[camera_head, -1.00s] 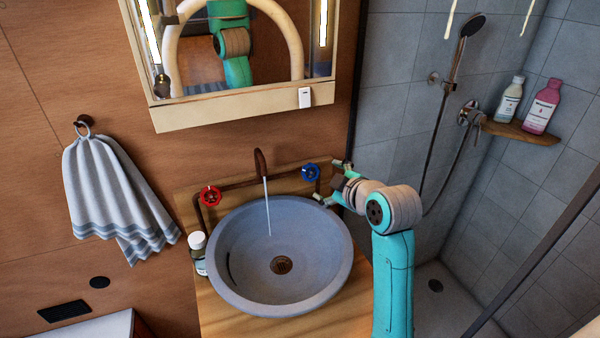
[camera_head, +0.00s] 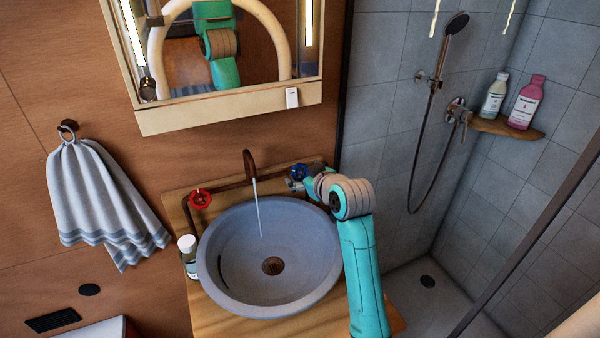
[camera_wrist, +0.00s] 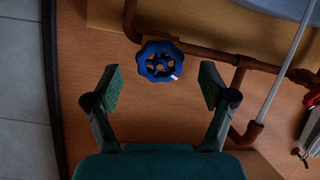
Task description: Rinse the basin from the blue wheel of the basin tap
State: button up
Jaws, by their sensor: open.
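The grey round basin (camera_head: 222,275) stands on the wooden counter. The brown tap (camera_head: 249,163) above it lets a thin stream of water (camera_head: 258,208) fall into it. The blue wheel (camera_head: 298,172) is on the pipe right of the tap. In the wrist view the blue wheel (camera_wrist: 159,61) lies just beyond and between the fingertips of my gripper (camera_wrist: 158,86), which is open and empty. In the head view my wrist partly hides the blue wheel and the fingers are hard to make out. A red wheel (camera_head: 200,199) is on the pipe left of the tap.
Brown pipes (camera_wrist: 205,52) run beside the blue wheel. A small bottle (camera_head: 189,258) stands left of the basin. A mirror cabinet (camera_head: 230,108) hangs above. A striped towel (camera_head: 100,200) hangs at left. The shower is at right, with two bottles on a corner shelf (camera_head: 507,128).

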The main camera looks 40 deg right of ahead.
aim_at(301, 172)
jog(key=shift+x, duration=1.6)
jog(key=c, duration=1.2)
jog(key=shift+m, duration=0.4)
jog(key=m, duration=0.5)
jog(key=shift+m, duration=0.3)
jog(key=m, duration=0.6)
jog(key=shift+g+h, duration=0.3)
jog(key=shift+h, duration=0.1)
